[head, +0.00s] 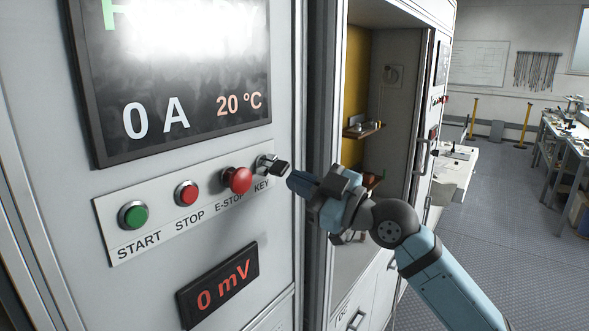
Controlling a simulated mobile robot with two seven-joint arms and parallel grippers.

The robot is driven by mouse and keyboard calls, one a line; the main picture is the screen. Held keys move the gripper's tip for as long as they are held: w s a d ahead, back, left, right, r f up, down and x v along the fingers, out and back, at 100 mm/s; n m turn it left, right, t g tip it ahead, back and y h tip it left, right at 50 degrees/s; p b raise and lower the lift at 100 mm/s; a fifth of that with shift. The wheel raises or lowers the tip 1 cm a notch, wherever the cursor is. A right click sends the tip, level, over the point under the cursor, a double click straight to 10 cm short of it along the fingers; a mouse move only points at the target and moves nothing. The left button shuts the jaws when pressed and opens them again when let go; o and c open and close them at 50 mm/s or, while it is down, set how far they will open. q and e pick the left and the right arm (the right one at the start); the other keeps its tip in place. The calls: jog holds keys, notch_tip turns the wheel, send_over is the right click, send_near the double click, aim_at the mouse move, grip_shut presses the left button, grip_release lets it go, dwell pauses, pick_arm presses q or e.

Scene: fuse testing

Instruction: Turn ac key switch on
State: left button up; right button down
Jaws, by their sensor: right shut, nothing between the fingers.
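The key switch (271,165) sits at the right end of the button panel (120,250), above the label KEY. It is a silver collar with a dark key standing out of it. My right gripper (292,178) is shut and empty, with its fingertips just to the right of the key and a little below it. Whether the tips touch the key cannot be told from this view. My left gripper is not in view.
Beside the key are a red E-STOP knob (237,180), a red STOP button (186,193) and a green START button (132,214). Displays above (180,90) and below (218,285) read 0 A, 20 °C and 0 mV. An open cabinet (395,100) stands behind my right arm.

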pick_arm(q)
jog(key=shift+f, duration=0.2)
pick_arm(e)
jog(key=v, duration=0.3)
jog(key=shift+s+a+r, duration=0.1)
jog(key=shift+s+r, duration=0.05)
jog(key=shift+r, duration=0.15)
